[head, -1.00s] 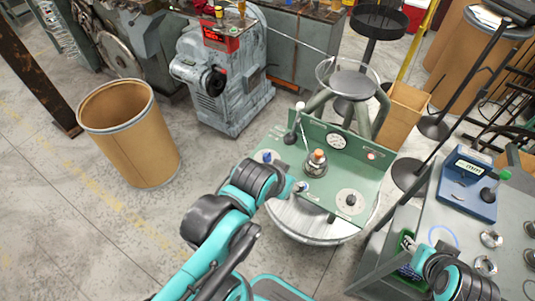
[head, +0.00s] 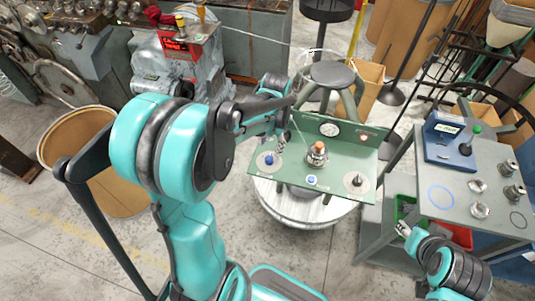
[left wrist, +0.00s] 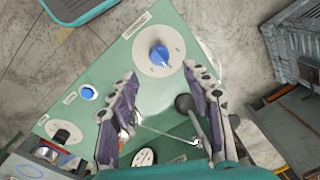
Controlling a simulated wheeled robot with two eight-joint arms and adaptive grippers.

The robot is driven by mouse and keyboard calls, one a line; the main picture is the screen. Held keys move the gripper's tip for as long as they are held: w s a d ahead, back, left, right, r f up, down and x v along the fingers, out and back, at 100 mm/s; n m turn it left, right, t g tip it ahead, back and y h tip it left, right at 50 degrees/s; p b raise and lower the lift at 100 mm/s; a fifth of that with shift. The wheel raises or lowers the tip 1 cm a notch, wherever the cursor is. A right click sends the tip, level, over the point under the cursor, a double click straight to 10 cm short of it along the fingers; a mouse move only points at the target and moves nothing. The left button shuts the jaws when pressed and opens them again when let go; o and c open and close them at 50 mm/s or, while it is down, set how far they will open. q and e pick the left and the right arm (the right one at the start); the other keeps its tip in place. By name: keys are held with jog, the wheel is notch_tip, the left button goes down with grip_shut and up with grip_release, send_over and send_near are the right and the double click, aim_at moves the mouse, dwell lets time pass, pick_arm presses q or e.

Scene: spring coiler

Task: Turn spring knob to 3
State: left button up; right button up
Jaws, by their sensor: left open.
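The green panel (head: 340,158) carries a blue knob (head: 269,160) on a white dial at its left, and a black knob (head: 357,181) on a white dial at its right. A blue button (head: 311,179) sits between them. In the left wrist view the blue knob (left wrist: 160,55) lies just beyond and between the open fingertips of my left gripper (left wrist: 160,75), apart from them. The black knob (left wrist: 62,135) is at lower left there. The dial numbers and labels are too small to read. My left gripper (head: 281,146) hangs over the panel's left back part. My right gripper (head: 403,229) is at lower right, small.
A metal post with an orange top (head: 318,153) stands mid-panel, near a gauge (head: 329,130). A black ball-ended lever (left wrist: 184,103) stands near my left fingers. A grey table (head: 460,200) with a blue scale (head: 448,140) is at right. A stool (head: 333,75) stands behind.

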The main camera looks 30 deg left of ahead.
aim_at(270, 157)
pick_arm(q)
notch_tip(270, 157, down, 8)
jog(key=b, duration=0.2)
jog(key=shift+a+r+b, duration=0.15)
jog(key=shift+b, duration=0.2)
grip_shut()
